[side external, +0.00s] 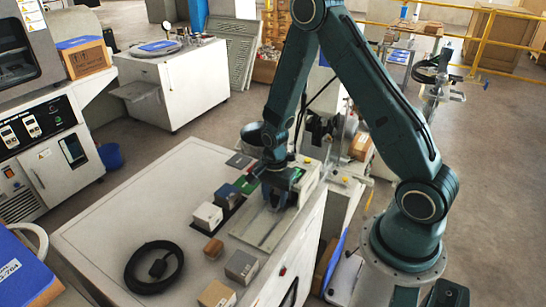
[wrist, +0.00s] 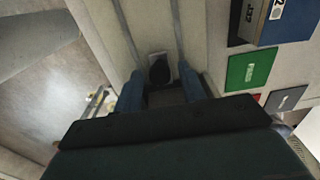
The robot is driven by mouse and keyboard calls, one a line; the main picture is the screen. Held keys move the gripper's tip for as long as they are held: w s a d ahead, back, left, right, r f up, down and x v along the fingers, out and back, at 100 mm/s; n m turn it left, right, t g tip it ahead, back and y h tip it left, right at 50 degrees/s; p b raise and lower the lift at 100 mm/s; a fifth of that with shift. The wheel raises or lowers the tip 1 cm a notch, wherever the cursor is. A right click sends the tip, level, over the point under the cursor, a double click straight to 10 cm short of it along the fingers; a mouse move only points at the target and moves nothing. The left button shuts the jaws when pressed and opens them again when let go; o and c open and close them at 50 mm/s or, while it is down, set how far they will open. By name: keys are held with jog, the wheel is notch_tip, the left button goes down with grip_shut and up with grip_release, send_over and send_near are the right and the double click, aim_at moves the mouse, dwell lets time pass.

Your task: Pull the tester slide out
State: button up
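The tester slide (side external: 262,230) is a pale, flat track set in the white bench top, under my gripper in the side view. In the wrist view the pale track (wrist: 148,25) runs away from me between two raised rails. My gripper (wrist: 161,72) shows two blue fingers, spread apart. A small dark knob-like part (wrist: 159,69) lies between the fingertips, with a gap visible at each side. Contact with it cannot be made out. In the side view my gripper (side external: 280,197) points down over the far part of the track, and the wrist hides its fingertips.
A brown block (side external: 213,248), a grey box (side external: 241,266) and a coiled black cable (side external: 153,266) lie nearer the front.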

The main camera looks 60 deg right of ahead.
jog(key=c, duration=0.6)
jog(key=shift+c, duration=0.2)
jog(key=shift+a, duration=6)
jog(key=o, duration=0.8)
